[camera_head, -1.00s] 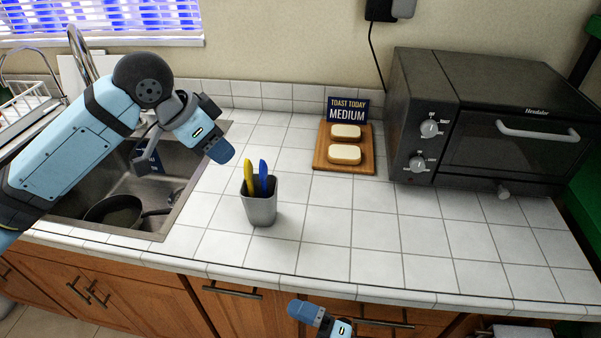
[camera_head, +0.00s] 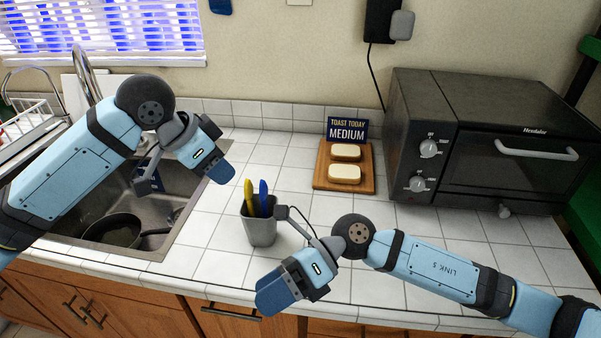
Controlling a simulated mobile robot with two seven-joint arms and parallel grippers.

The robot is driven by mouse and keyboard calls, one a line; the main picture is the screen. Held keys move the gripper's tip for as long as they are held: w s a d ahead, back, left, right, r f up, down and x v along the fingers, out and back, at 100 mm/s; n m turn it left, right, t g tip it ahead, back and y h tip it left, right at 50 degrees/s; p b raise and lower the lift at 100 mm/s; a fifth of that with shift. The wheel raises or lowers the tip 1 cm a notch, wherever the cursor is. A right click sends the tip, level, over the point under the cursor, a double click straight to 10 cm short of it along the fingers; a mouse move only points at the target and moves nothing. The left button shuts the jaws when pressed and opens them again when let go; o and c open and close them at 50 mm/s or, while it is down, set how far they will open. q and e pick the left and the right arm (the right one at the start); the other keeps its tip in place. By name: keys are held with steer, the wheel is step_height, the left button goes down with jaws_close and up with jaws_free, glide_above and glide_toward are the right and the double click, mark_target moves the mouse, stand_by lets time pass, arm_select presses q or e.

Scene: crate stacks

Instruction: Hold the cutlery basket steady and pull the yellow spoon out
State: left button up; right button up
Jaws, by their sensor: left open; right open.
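The grey cutlery basket (camera_head: 259,233) stands upright on the white tiled counter. The yellow spoon (camera_head: 249,193) and a blue utensil (camera_head: 263,193) stick up out of it; their lower ends are hidden inside. My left gripper (camera_head: 182,177) is open and empty, left of the basket, above the sink's right edge. My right gripper (camera_head: 279,251) is open and empty at the basket's front right. Its far finger appears close beside the basket's right rim; I cannot tell if it touches. Its near finger hangs over the counter's front edge.
A wooden board (camera_head: 324,177) with two bread slices and a sign (camera_head: 347,130) lies behind and right of the basket. A black toaster oven (camera_head: 470,140) stands at right. The sink (camera_head: 185,222) holds a dark pan (camera_head: 113,230). Counter between basket and board is clear.

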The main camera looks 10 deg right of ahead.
mark_target(261, 222)
steer(key=w+d+r+n+t+h, duration=0.25)
steer(key=w+d+r+h, duration=0.2)
steer(key=w, duration=0.55)
steer(key=w+d+r+n+t+h, duration=0.1)
steer(key=w+d+r+t+h, duration=0.3)
steer(key=w, duration=0.5)
steer(key=shift+g+h, duration=0.35)
steer(key=shift+h, duration=0.2)
steer(key=x, duration=0.6)
steer(key=a+x, duration=0.1)
steer(key=x, duration=0.5)
steer(key=shift+w+a+f, duration=0.1)
steer(key=shift+a+f, duration=0.05)
